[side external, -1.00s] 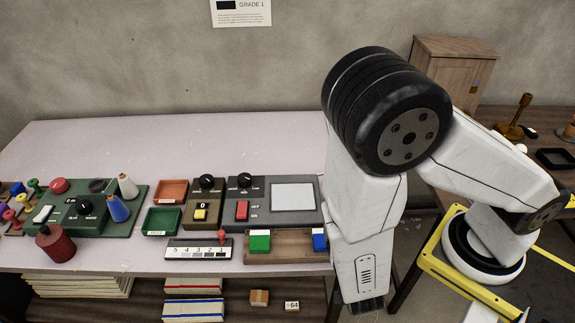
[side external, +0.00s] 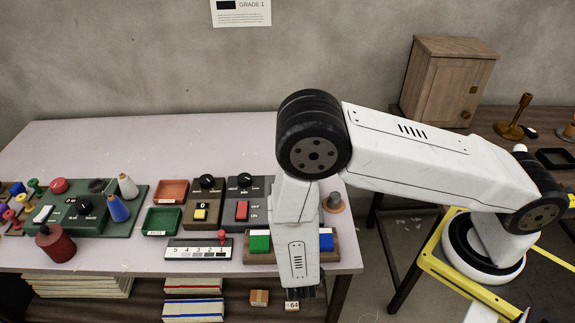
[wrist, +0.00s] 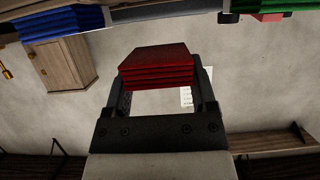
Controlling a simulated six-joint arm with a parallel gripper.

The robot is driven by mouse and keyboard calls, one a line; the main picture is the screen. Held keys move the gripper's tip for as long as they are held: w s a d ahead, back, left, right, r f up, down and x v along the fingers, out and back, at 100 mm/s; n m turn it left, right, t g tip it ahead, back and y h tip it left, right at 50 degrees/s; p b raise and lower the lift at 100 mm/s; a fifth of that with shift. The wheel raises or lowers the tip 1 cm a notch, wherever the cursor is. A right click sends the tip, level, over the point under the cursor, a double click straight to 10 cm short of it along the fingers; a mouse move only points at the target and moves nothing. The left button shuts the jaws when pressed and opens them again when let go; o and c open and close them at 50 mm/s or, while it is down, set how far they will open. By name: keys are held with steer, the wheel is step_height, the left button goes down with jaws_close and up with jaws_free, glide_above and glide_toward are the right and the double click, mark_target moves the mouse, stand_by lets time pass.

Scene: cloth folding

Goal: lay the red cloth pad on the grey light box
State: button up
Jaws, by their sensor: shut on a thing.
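The red cloth pad (wrist: 157,68) is a stack of folded layers in the wrist view. My gripper (wrist: 160,92) is shut on it, with one dark finger at each side. The grey light box (side external: 257,213) stands on the table in the side view, with a black knob and a red switch at its left part. My arm hides its pale panel. I cannot make out the red pad in the side view.
A wooden tray (side external: 335,258) at the table's front edge holds a green pad (side external: 259,243) and a blue pad (side external: 326,241). A box with a yellow button (side external: 200,215) stands left of the light box. The back of the table is clear.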

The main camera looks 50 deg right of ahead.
steer(key=shift+w+f, duration=0.35)
steer(key=shift+f, duration=0.1)
steer(key=shift+w+a+f, duration=0.1)
steer(key=shift+w+f, duration=0.05)
steer(key=shift+f, duration=1.4)
steer(key=shift+f, duration=0.1)
steer(key=o, duration=1.1)
steer(key=shift+v, duration=3.85)
